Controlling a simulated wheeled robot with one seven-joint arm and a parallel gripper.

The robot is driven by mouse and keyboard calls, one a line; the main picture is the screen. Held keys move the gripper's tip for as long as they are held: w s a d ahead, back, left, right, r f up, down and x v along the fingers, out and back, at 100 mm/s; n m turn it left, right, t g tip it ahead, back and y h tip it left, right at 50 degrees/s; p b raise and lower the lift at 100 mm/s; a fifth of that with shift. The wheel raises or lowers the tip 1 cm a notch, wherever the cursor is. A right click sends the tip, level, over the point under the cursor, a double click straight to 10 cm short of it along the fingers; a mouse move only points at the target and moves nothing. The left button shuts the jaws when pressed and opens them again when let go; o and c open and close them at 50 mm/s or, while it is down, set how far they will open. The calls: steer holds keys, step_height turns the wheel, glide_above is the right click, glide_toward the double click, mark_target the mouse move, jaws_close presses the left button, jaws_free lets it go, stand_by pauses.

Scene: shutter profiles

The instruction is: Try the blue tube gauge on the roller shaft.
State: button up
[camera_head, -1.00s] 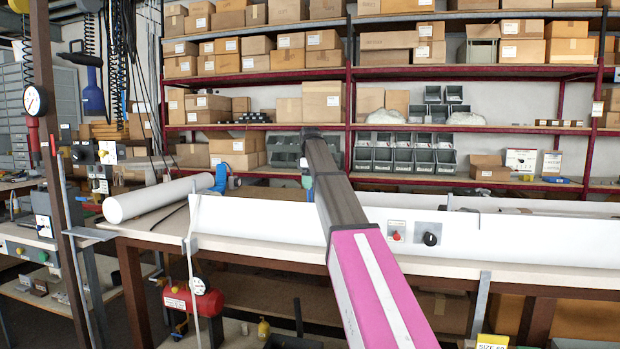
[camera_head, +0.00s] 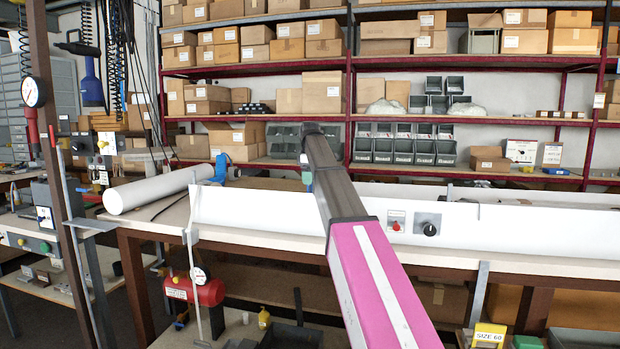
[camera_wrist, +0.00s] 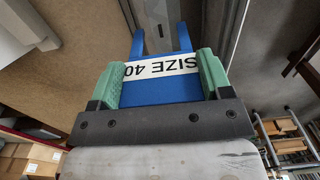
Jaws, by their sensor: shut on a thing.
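My gripper (camera_wrist: 160,82) is shut on the blue tube gauge (camera_wrist: 165,92) in the wrist view, with green finger pads on both sides. The gauge is a flat fork with a white SIZE 40 label, and its two prongs point away from my gripper. A grey metal part (camera_wrist: 157,15) shows beyond the gap between the prongs; I cannot tell whether they touch. In the head view, a white roller tube (camera_head: 158,188) lies on the bench at the left, with a blue part at its far end. My arm hides most of the gripper there.
A long white profile (camera_head: 255,210) with a red button and a black knob runs along the bench (camera_head: 540,268). A yellow SIZE 60 gauge (camera_head: 489,335) is at the bottom right. A rust-brown post (camera_head: 55,150) stands at the left. Shelves of boxes fill the back.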

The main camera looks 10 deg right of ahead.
steer(key=shift+f, duration=0.5)
stand_by(1.2)
steer(key=shift+r, duration=3)
